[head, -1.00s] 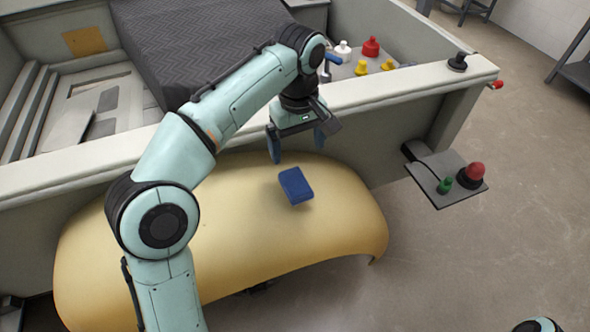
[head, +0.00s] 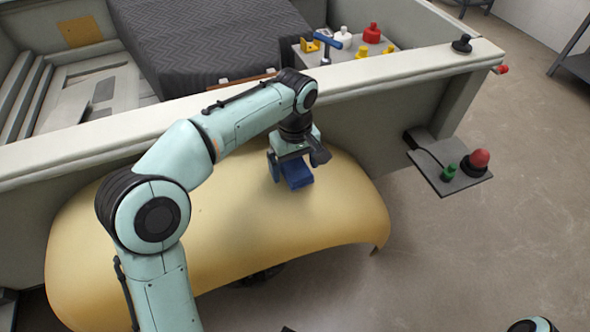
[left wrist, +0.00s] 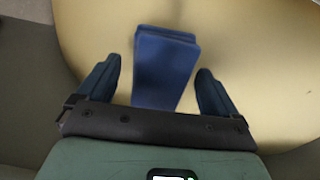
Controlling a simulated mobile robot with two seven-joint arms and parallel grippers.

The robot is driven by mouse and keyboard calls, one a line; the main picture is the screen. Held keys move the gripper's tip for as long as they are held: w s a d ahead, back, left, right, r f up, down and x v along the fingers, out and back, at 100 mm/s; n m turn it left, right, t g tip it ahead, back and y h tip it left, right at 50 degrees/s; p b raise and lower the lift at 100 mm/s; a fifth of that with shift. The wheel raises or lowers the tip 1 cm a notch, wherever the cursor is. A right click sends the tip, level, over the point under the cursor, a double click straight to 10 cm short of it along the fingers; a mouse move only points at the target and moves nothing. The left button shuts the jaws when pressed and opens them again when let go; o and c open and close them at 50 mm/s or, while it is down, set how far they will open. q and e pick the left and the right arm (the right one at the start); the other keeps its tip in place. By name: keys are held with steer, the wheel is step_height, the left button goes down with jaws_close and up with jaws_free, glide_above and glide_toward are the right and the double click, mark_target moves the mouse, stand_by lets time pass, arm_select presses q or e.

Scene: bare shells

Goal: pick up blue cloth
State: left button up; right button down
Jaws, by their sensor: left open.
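The blue cloth (head: 298,174) is a small folded block lying on the curved yellow panel (head: 225,220). In the left wrist view the cloth (left wrist: 165,68) lies between the two fingers, with a gap on each side. My left gripper (head: 291,172) points down over the cloth in the head view and hides part of it. Its fingers (left wrist: 158,88) are open and straddle the cloth without visibly touching it. My right gripper is not in view; only a bit of my right arm shows at the bottom right of the head view.
A pale wall with a flat rim (head: 400,75) runs behind the panel. A small shelf (head: 450,180) with red and green knobs juts out right.

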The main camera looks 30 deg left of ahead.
mark_target(296, 165)
arm_select(q)
steer(key=c, duration=1)
steer(key=shift+r, duration=0.1)
steer(key=shift+c, duration=0.2)
